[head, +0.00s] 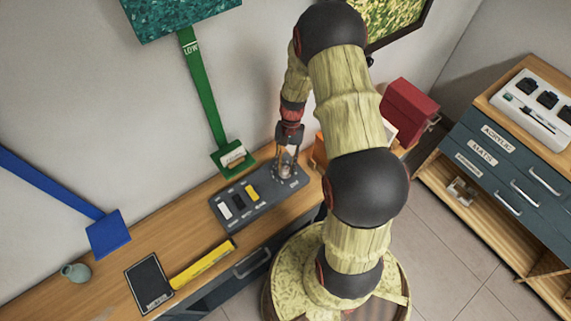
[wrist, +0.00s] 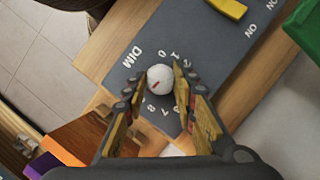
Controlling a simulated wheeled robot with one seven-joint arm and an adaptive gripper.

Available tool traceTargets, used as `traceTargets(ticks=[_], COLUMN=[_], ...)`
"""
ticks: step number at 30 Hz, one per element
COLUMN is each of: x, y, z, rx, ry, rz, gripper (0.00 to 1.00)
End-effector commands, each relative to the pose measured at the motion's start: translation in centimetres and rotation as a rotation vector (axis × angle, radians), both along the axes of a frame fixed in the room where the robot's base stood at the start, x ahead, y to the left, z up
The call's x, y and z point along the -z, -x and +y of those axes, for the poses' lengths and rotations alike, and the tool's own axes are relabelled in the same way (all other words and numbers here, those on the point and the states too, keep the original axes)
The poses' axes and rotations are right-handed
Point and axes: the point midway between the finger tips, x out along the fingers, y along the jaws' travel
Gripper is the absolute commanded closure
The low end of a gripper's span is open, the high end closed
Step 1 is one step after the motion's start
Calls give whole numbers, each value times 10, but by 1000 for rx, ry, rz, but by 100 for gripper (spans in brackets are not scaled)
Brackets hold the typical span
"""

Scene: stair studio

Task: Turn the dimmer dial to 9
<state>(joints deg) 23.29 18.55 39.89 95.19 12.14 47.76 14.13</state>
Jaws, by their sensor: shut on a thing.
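The dimmer dial (wrist: 160,77) is a round white knob with a short red mark, on the dark grey control panel (head: 258,197). "DIM" and printed digits ring it; 0, 1 and 2 are on the upper side and 7 and 8 on the lower side in the wrist view. The red mark slants toward the lower left; I cannot tell which digit it points at. My gripper (wrist: 158,88) points down over the dial, its two fingers closed on opposite sides of it.
White, black and yellow switches (head: 252,191) sit on the panel's left part. A green bracket (head: 224,159) stands behind it. A yellow bar (head: 203,264) and a black board (head: 149,285) lie to the left. An orange object (head: 319,150) and a red box (head: 409,110) are to the right.

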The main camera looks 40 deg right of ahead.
Motion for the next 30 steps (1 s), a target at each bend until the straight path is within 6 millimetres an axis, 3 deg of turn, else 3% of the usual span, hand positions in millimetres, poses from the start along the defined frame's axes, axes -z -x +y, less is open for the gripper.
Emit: traceTargets(ticks=[12,30], x=[0,0], y=[1,1], z=[-1,-1], rx=[207,240], ry=[0,1], rz=[-1,-1], gripper=[98,98])
